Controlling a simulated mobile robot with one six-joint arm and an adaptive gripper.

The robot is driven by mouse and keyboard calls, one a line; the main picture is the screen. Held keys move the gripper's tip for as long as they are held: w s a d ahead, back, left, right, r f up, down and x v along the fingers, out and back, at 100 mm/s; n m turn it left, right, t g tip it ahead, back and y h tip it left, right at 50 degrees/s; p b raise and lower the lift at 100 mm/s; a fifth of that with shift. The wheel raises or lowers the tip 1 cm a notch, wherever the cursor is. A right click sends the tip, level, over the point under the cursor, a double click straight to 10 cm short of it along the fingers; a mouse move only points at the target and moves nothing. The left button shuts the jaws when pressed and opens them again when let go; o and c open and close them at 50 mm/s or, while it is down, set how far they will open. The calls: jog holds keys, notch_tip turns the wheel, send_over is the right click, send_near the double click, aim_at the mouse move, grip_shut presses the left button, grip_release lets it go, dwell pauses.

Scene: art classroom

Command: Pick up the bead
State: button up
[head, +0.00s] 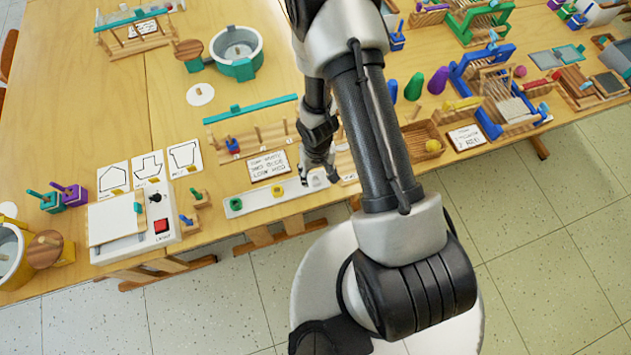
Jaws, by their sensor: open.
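A white strip (257,199) lies along the table's front edge. A small green bead-like piece (236,204) sits at its left end, and a yellow one (278,191) sits farther right. My gripper (318,180) is low over the right part of the strip, to the right of the yellow piece. It is open, but its fingertips are small and partly merge with the white strip. Whether a bead lies between or under the fingers is hidden. My arm covers the area to the right of the gripper.
A wooden rack with a teal bar (252,109) stands behind the strip, with a lettered card (267,166) in front of it. A white box with a red switch (161,226) is at left. A wooden tray (420,132) holding a yellow ball (433,146) is at right.

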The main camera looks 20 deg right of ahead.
aim_at(316, 180)
notch_tip(316, 180, down, 4)
jog(key=b, duration=0.3)
jog(key=shift+a+r, duration=0.1)
jog(key=shift+r, duration=0.05)
jog(key=shift+r, duration=0.1)
jog(key=shift+c, duration=0.3)
jog(key=c, duration=0.8)
